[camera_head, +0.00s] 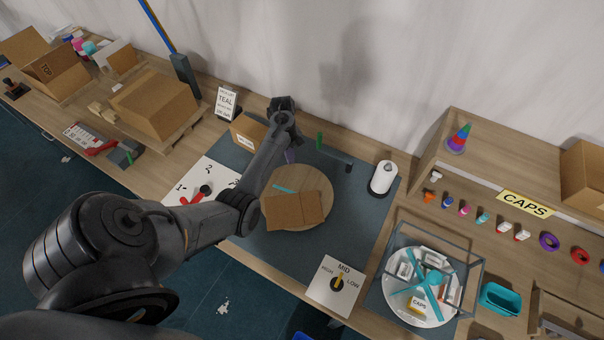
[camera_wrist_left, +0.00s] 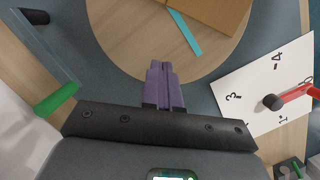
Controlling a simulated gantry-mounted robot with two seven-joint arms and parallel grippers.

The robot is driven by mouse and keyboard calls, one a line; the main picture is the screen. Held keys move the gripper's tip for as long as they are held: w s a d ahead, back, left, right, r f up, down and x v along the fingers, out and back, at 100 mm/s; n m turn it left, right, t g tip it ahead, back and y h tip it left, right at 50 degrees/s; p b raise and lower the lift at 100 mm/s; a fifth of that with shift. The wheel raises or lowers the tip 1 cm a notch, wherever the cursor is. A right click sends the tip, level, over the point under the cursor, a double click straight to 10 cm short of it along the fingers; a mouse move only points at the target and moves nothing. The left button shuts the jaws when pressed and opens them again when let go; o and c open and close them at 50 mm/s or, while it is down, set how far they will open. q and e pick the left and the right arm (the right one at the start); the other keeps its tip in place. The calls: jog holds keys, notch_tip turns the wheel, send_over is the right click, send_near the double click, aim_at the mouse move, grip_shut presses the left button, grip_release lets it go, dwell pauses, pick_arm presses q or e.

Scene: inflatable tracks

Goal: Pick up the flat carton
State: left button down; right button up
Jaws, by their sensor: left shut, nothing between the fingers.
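The flat carton (camera_head: 296,209) is a folded brown cardboard sheet lying on the round wooden board (camera_head: 322,183). A corner of the carton (camera_wrist_left: 218,12) shows at the top of the left wrist view, with the rest cut off. My left gripper (camera_head: 289,157) has purple fingers, partly hidden by my arm in the head view. In the left wrist view its fingers (camera_wrist_left: 159,68) are shut and empty, over the edge of the round board and apart from the carton. My right gripper is not in view.
A teal strip (camera_head: 283,189) lies beside the carton on the board. A numbered dial card (camera_head: 215,178) is left, a MID dial card (camera_head: 334,284) in front.

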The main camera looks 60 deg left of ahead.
aim_at(298, 191)
pick_arm(q)
jog(key=x, duration=0.9)
jog(key=shift+d, duration=0.1)
jog(key=d+p, duration=0.1)
jog(key=d, duration=0.2)
jog(key=shift+s+p, duration=0.25)
jog(key=shift+p, duration=0.1)
jog(key=shift+s+d, duration=0.1)
jog(key=shift+d, duration=0.4)
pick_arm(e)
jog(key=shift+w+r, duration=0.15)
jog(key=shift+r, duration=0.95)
